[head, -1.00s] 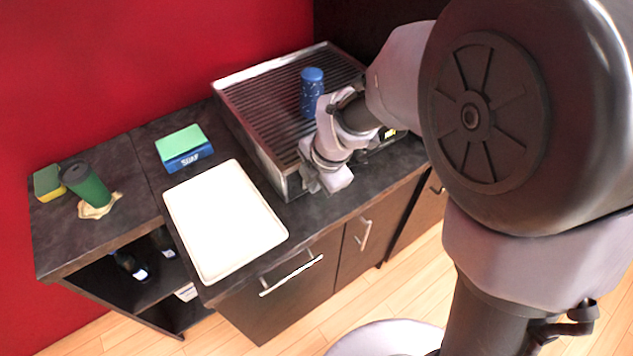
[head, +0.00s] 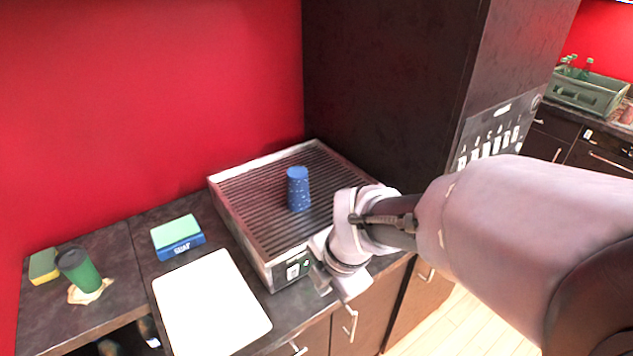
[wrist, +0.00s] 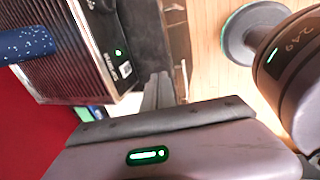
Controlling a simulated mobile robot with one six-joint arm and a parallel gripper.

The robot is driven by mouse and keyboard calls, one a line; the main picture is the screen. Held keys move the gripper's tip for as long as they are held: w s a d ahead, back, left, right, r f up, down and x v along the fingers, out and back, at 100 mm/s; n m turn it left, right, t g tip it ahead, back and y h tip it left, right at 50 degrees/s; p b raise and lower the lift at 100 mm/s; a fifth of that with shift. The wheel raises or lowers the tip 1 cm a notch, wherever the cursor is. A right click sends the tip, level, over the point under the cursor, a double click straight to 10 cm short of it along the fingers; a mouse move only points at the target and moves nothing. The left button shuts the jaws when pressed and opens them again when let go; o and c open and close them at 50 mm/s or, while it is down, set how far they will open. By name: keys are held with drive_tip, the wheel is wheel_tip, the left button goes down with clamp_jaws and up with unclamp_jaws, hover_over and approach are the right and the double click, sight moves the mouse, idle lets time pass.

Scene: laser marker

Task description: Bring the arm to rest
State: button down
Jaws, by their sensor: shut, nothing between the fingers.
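My gripper (head: 322,277) is at the front right corner of the laser marker (head: 240,230), a low metal box with a slatted dark top. In the wrist view the gripper's fingers (wrist: 158,90) are together and empty, pointing past the marker's front panel (wrist: 122,60). A blue speckled cup (head: 298,189) stands upright on the slats, apart from the gripper. It also shows in the wrist view (wrist: 28,43) at the left edge.
A white tray (head: 210,308) lies left of the marker on the dark counter. A green and blue box (head: 177,236), a green cup (head: 79,270) and a yellow-green sponge (head: 43,265) stand further left. A tall dark cabinet (head: 400,90) rises behind. A crate (head: 588,93) sits far right.

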drive_tip(key=s+d+r+m+t, duration=0.1)
drive_tip(key=s+m, duration=0.3)
drive_tip(key=m, duration=0.5)
drive_tip(key=s+d+r+m+t+b, duration=0.1)
drive_tip(key=s+d+r+m, duration=0.3)
drive_tip(key=m, duration=0.6)
drive_tip(key=s+d+r+m+b, duration=0.1)
drive_tip(key=s+m, duration=0.4)
drive_tip(key=m, duration=0.5)
wheel_tip(320, 180, up, 2)
drive_tip(key=shift+d+r+t, duration=0.1)
drive_tip(key=shift+d+t, duration=0.3)
drive_tip(key=shift+d, duration=0.25)
